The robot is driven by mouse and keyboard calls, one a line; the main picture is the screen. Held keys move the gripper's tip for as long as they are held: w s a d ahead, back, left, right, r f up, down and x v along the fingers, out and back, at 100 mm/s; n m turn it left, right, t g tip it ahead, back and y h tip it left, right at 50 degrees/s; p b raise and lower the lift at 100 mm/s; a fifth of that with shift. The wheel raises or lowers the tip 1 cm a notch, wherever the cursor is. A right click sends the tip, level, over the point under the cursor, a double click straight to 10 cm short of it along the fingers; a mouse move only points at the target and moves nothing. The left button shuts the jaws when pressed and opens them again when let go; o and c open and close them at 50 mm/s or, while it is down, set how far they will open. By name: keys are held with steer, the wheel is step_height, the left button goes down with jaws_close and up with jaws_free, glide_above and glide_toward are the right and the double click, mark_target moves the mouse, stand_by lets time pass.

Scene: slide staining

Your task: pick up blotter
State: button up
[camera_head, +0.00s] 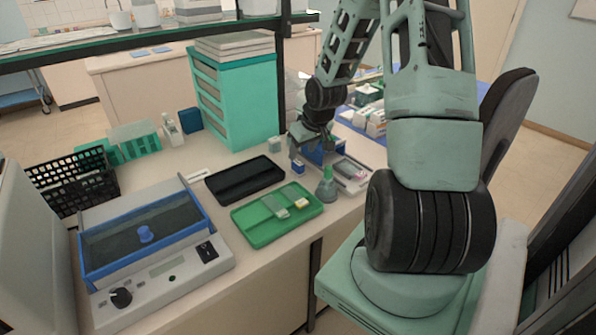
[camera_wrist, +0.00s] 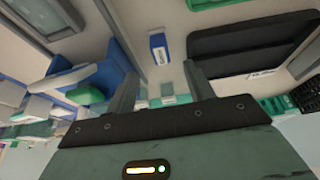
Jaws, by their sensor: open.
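Nothing is plainly readable as the blotter. A small blue block with a white label (camera_head: 298,167) stands on the bench between the black tray and a blue holder. In the wrist view the labelled block (camera_wrist: 158,48) lies ahead of my fingertips, about midway between their lines, and apart from them. Its label is too small to read. My gripper (camera_head: 309,150) is low over the bench, just behind the block. In the wrist view my gripper (camera_wrist: 161,75) is open, its two fingers spread with nothing held between them.
A black tray (camera_head: 245,180) is left of the block and a green tray (camera_head: 250,234) with small items is in front. A blue holder (camera_head: 325,152) and conical flask (camera_head: 326,188) stand close right.

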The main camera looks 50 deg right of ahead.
mark_target(298, 163)
steer(key=shift+p+x, duration=0.4)
steer(key=shift+x, duration=3.05)
steer(key=shift+s+a, duration=0.1)
steer(key=shift+a, duration=0.05)
steer(key=c, duration=0.9)
